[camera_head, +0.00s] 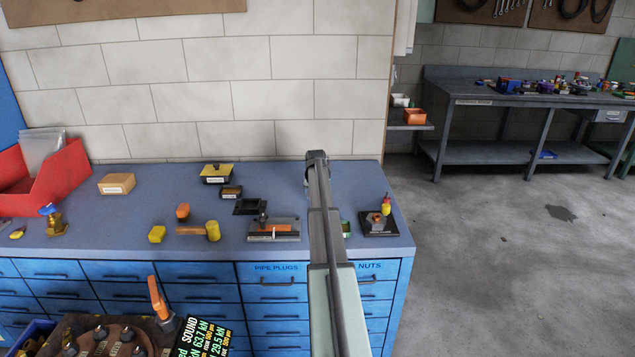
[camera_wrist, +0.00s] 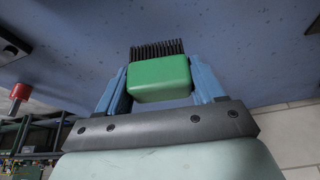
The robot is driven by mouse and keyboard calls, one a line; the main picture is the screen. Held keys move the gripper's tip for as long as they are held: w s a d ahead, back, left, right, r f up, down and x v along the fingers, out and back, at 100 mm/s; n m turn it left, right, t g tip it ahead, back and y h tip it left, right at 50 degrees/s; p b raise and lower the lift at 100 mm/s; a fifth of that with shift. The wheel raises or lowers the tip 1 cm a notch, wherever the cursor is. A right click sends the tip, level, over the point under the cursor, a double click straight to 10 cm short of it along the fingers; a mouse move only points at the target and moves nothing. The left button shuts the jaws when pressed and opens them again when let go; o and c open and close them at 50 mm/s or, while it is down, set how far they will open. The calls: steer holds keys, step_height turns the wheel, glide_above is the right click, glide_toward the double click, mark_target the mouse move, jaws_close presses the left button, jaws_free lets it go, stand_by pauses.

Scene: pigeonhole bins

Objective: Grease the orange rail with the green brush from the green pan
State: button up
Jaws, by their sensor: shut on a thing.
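My gripper (camera_wrist: 162,84) is shut on the green brush (camera_wrist: 160,76), its blue fingers on both sides of the green block and the dark bristles pointing away from the wrist. In the head view my arm reaches over the bench and the brush is hidden behind it. The orange rail (camera_head: 276,228) lies on a grey base plate near the bench's front edge, left of my arm. The brush is apart from the rail.
A tiled wall (camera_head: 210,105) rises behind.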

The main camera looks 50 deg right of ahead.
steer(key=shift+f, duration=1.25)
steer(key=o, duration=1)
steer(key=shift+r, duration=0.45)
steer(key=shift+c, duration=0.4)
steer(key=c, duration=1.4)
steer(key=shift+r, duration=4)
